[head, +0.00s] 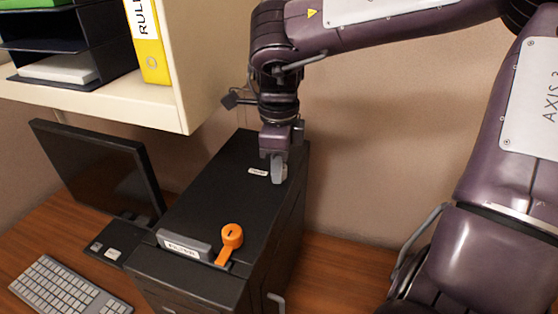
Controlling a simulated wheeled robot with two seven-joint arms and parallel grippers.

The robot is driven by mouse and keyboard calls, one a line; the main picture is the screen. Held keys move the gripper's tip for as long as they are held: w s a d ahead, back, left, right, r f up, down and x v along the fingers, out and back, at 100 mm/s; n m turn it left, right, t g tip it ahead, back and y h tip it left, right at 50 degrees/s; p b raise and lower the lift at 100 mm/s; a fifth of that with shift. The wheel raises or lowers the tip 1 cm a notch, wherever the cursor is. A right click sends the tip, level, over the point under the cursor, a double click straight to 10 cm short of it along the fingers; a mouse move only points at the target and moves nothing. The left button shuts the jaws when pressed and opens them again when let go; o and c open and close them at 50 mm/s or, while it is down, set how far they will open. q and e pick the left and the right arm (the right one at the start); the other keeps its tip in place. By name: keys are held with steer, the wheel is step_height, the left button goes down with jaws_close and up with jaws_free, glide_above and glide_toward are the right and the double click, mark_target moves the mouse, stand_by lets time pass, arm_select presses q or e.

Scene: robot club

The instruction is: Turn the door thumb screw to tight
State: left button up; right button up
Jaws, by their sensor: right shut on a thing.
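My right gripper (278,172) comes down from above onto the top of a black cabinet (205,205), near its far right edge. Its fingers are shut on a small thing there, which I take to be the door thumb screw. The fingers hide most of it, so its shape and how far it is turned cannot be told. A small white label (258,172) lies on the cabinet top just left of the fingers; its print is too small to read. My left gripper is not in view.
An orange lever or knob (232,235) and a grey labelled block (184,245) are at the cabinet top's near end. A monitor (95,170) and keyboard (65,288) stand left on the wooden desk. A shelf (130,108) with a yellow binder (147,45) overhangs the upper left.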

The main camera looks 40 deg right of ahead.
steer(key=m, duration=0.6)
steer(key=shift+w+m, duration=0.1)
steer(key=shift+m, duration=0.2)
steer(key=m, duration=0.6)
steer(key=shift+b, duration=0.35)
steer(key=shift+m, duration=0.4)
steer(key=shift+r, duration=0.1)
steer(key=o, duration=1)
steer(key=shift+c, duration=0.2)
steer(key=shift+r, duration=3.85)
steer(key=shift+a, duration=0.1)
